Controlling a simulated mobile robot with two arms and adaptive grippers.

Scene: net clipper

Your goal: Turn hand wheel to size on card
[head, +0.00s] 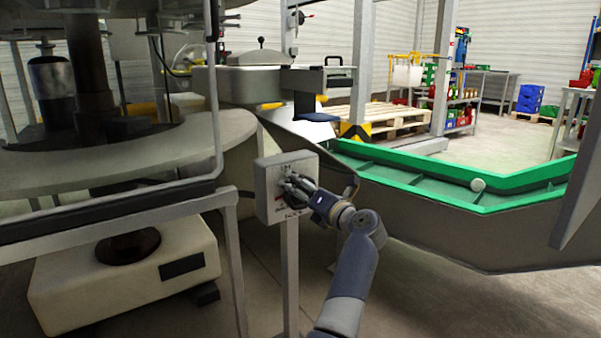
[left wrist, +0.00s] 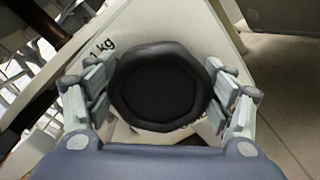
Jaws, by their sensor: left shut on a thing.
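A black, many-sided hand wheel (left wrist: 160,87) fills the middle of the left wrist view. It sits on the face of a pale control box (head: 266,192), which carries dark printed marks; "1 kg" can be read at its upper left in the left wrist view. My left gripper (head: 298,186) is at the face of this box. Its fingers stand on both sides of the wheel and are shut on it. In the head view the gripper hides most of the wheel. I cannot make out a pointer on the wheel. No card can be made out. My right gripper is not in view.
The box stands on a grey post (head: 290,275) beside a large machine with a round pale plate (head: 150,150). Pallets (head: 385,118) and shelves stand behind. Floor shows at lower right.

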